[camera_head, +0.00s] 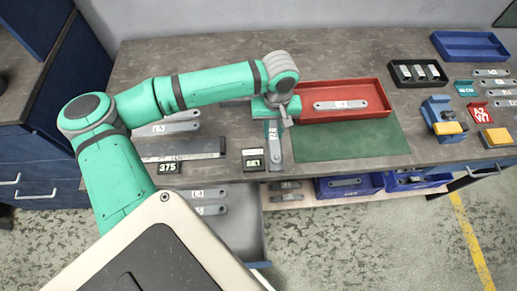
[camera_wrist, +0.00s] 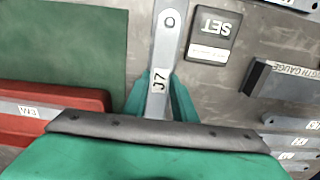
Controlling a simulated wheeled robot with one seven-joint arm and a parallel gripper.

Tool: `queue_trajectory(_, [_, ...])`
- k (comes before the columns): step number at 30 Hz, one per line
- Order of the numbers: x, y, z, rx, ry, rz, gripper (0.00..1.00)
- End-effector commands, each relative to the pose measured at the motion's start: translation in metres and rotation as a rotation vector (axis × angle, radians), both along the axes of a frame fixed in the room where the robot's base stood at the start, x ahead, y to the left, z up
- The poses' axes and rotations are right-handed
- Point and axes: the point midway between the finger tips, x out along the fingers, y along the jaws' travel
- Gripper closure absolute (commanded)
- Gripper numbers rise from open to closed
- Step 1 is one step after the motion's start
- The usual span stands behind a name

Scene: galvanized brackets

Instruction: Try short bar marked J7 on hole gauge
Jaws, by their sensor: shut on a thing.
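My gripper (camera_head: 275,112) is shut on the short bar marked J7 (camera_wrist: 167,45), above the bench beside the green mat. In the wrist view the teal fingers (camera_wrist: 160,100) stand on both sides of the bar, near its J7 label. The bar's far end, with a round hole, points away from my gripper. In the head view the bar (camera_head: 276,152) reaches toward the bench's front edge. A small dark block reading SET (camera_wrist: 211,35) stands close beside the bar. I cannot pick out the hole gauge for certain; the bar may hide it.
A red tray (camera_head: 386,107) holding a labelled bar stands behind the green mat (camera_head: 350,140). The length gauge (camera_wrist: 292,86) lies on the other side, near more bars. An open drawer (camera_head: 240,222) with bars juts out below. Blue bins (camera_head: 340,187) sit under the bench.

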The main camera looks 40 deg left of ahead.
Motion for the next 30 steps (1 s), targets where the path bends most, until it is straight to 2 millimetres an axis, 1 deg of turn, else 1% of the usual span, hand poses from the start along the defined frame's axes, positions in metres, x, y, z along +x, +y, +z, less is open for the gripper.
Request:
queue_trajectory(22, [0.000, 0.000, 0.001, 0.001, -0.001, 0.000, 1.00])
queue_trajectory(30, [0.000, 0.001, 0.013, 0.002, -0.001, 0.000, 1.00])
